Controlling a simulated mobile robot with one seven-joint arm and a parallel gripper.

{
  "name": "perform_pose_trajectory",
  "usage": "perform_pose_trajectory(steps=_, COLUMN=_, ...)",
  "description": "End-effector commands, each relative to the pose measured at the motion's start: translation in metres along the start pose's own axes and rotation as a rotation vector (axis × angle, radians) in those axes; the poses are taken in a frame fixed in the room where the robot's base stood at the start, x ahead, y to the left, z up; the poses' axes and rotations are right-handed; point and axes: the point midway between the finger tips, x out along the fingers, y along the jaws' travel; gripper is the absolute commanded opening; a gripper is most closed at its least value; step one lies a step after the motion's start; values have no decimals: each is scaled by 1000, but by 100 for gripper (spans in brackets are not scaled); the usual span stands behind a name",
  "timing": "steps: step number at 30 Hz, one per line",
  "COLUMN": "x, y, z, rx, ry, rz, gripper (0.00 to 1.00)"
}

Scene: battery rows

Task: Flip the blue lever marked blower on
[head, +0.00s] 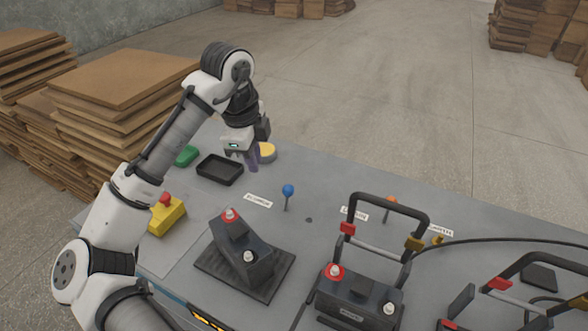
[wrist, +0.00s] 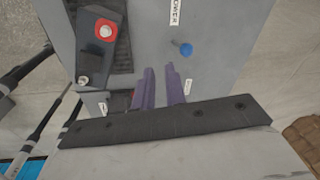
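The blue lever (head: 288,191) has a round blue knob on a thin stem and stands nearly upright on the grey table. A white label (head: 258,201) lies to its left; in the wrist view the label (wrist: 176,10) shows letters ending in "OWER". The blue knob (wrist: 186,49) shows just beyond and right of my fingertips there. My gripper (head: 254,168) is above the table, up and left of the lever in the head view, apart from it. Its purple fingers (wrist: 160,68) point down, with a narrow gap and nothing between them.
A black tray (head: 220,169), a green object (head: 187,156) and a yellow button (head: 267,152) sit near my gripper. A battery (head: 241,248) stands in front of the lever. An orange lever (head: 391,203) and black-handled frames (head: 388,197) are to the right.

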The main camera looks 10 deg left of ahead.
Motion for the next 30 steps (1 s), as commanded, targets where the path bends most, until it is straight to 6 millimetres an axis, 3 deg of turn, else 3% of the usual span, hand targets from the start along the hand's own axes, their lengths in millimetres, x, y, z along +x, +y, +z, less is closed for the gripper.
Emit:
perform_pose_trajectory(steps=1, x=-5, y=-19, z=-7, rx=-97, ry=18, rz=-6, gripper=6)
perform_pose_trajectory(steps=3, x=1, y=-40, z=-12, rx=-253, ry=29, rz=-12, gripper=0)
perform_pose_trajectory(steps=6, x=12, y=-68, z=-23, rx=-477, ry=40, rz=-8, gripper=0)
perform_pose_trajectory(steps=12, x=45, y=-106, z=-47, rx=-871, ry=27, rz=27, gripper=0)
perform_pose_trajectory(steps=19, x=75, y=-121, z=-64, rx=-1125, ry=-10, rz=53, gripper=0)
perform_pose_trajectory(steps=30, x=82, y=-123, z=-67, rx=-1171, ry=-21, rz=54, gripper=0)
